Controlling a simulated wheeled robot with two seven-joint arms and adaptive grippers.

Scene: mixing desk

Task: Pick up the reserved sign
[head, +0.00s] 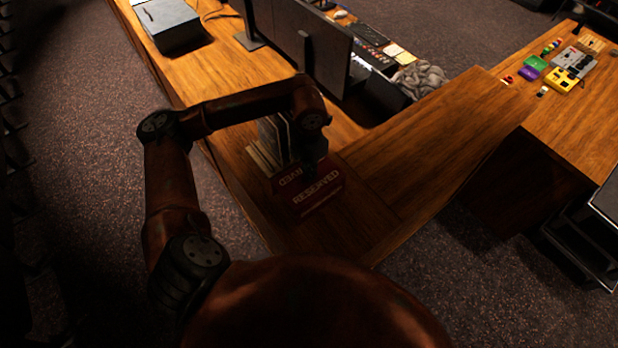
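The reserved sign (312,200) is dark red with pale lettering. It stands near the front corner of the wooden desk. A second red lettered face (288,182) shows just behind and left of the front one; I cannot tell whether it is part of the same sign. My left arm reaches over the desk from the left and bends down at the wrist. My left gripper (312,163) is dark and points down at the top of the sign. Its fingertips are too dark to tell whether they are open or touch the sign. My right gripper is out of view.
Upright items like books or sleeves (266,155) stand right behind the sign, close to my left wrist. Dark monitors (320,50) stand farther back. The desk surface right of the sign (420,160) is clear. Colourful small devices (562,78) lie at the right.

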